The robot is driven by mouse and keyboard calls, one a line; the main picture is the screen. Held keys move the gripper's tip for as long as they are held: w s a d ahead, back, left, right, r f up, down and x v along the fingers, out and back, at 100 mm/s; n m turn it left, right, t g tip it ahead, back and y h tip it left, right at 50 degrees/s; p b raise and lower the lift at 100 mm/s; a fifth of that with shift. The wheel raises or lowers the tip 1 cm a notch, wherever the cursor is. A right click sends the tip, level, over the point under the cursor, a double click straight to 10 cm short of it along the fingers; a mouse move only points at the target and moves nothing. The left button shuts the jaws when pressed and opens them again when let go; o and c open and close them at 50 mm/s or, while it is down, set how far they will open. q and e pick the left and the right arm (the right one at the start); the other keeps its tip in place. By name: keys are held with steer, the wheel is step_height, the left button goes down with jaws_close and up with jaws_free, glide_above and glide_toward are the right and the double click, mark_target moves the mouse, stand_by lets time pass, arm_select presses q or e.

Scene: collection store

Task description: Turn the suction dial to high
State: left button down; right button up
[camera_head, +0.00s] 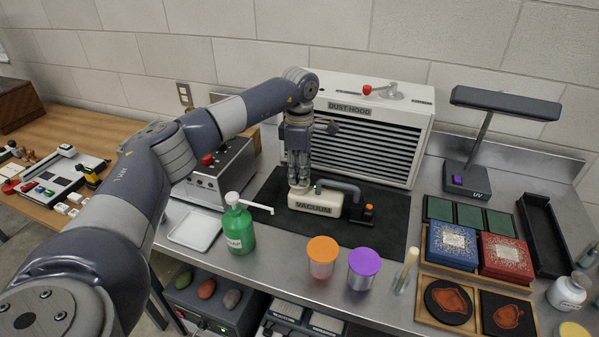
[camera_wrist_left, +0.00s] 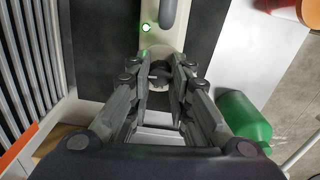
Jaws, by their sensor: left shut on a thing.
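The cream vacuum (camera_head: 312,209) lies on the black mat in front of the dust hood, with a grey handle and an orange button at its right end. My left gripper (camera_head: 299,188) points down at the vacuum's left end. In the left wrist view, my left gripper (camera_wrist_left: 161,78) is shut on a small dark dial (camera_wrist_left: 159,71) on top of the vacuum (camera_wrist_left: 153,48). The fingers hide much of the dial, so its setting cannot be read. A green light glows on the vacuum beyond the dial. My right gripper is not in view.
The dust hood (camera_head: 417,142) stands behind the vacuum. A green bottle (camera_head: 236,230) stands at the front left, near a white tray (camera_head: 195,230). Orange-lidded (camera_head: 322,259) and purple-lidded (camera_head: 363,270) jars stand in front. The black mat (camera_head: 380,236) is bare around the vacuum.

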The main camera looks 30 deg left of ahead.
arm_select(q)
steer(key=m, duration=0.3)
steer(key=shift+r, duration=0.1)
steer(key=shift+m, duration=1.7)
steer(key=c, duration=1.4)
jaws_free()
step_height(320, 180, up, 12)
